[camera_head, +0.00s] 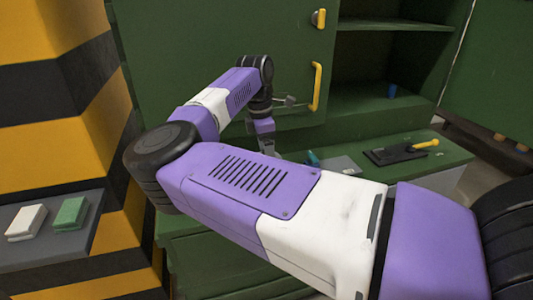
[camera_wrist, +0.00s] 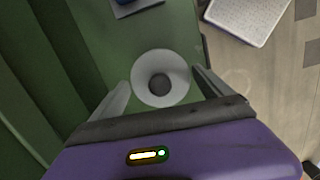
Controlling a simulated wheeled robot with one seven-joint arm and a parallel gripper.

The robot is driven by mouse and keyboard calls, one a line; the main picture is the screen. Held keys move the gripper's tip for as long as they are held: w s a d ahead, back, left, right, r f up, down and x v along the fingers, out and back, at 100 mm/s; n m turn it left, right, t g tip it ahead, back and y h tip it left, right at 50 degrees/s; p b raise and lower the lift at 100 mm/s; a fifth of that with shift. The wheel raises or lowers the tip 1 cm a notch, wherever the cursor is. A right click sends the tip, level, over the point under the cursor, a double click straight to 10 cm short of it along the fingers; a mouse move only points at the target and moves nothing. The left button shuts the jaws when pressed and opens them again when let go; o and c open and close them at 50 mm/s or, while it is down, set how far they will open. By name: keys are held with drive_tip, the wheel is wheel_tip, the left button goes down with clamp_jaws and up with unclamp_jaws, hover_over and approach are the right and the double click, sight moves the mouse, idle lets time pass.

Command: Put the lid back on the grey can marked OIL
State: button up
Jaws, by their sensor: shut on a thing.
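In the wrist view my gripper (camera_wrist: 162,88) has its two fingers on either side of a pale round piece (camera_wrist: 143,88) with a darker grey round centre. It looks like the lid, seen from above, and my gripper is shut on it. What lies beneath it is hidden. In the head view my gripper (camera_head: 268,147) is low over the green bench, partly behind my own arm. The grey can and its OIL marking cannot be made out in either view.
A green bench (camera_head: 447,157) carries a black board (camera_head: 385,157) with a yellow-handled tool (camera_head: 424,144). A small blue thing (camera_head: 313,158) stands near a grey plate (camera_head: 345,166). A green cabinet with a yellow handle (camera_head: 316,86) rises behind. A white block (camera_head: 26,222) and green block (camera_head: 71,213) lie left.

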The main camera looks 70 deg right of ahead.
idle(0.3)
drive_tip(key=o, duration=1.1)
drive_tip(key=shift+r, duration=0.15)
drive_tip(key=shift+r+p, duration=1.85)
drive_tip(key=shift+r, duration=1.55)
clamp_jaws()
